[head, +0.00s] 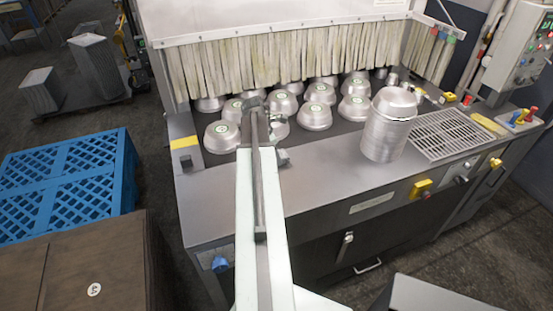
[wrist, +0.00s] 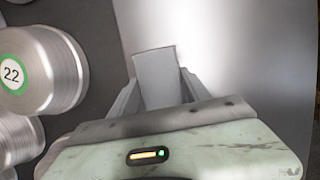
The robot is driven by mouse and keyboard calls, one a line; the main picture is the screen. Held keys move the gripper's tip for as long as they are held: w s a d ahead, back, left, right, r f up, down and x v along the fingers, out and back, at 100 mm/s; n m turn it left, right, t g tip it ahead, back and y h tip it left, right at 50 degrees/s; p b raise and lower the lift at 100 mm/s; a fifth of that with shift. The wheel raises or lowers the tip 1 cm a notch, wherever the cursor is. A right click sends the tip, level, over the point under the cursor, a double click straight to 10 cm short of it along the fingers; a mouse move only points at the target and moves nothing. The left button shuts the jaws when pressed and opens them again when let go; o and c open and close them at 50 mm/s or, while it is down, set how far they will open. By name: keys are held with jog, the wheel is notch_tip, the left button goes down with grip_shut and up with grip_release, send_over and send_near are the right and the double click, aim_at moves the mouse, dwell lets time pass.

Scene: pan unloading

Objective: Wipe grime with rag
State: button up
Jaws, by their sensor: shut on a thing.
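My gripper (wrist: 158,92) is shut on a flat grey piece (wrist: 155,72) in the wrist view. I cannot tell from its look whether this is the rag. It is over the border between a dark surface and a bright steel surface (wrist: 225,40). In the head view my arm reaches over the steel counter (head: 330,182) to the pans, and its own links largely hide the gripper. I cannot make out a clear patch of grime in either view.
Several upturned metal pans (head: 318,117) with round labels stand under the strip curtain (head: 270,66). One pan, labelled 22 (wrist: 45,72), is left of my gripper.

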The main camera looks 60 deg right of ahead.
aim_at(289, 171)
jog(key=shift+w+d, duration=1.4)
jog(key=shift+w, duration=0.1)
jog(key=shift+s+d+r, duration=0.1)
jog(key=shift+s+d, duration=0.7)
jog(key=shift+s, duration=0.1)
jog(key=shift+s+a+f, duration=0.2)
jog(key=shift+s+a, duration=3.65)
jog(key=shift+r, duration=0.15)
jog(key=shift+w+d, duration=2.5)
jog(key=shift+d, duration=0.05)
jog(key=shift+w+d, duration=1.3)
jog(key=shift+w, duration=0.05)
notch_tip(289, 171, up, 6)
jog(key=p, duration=0.6)
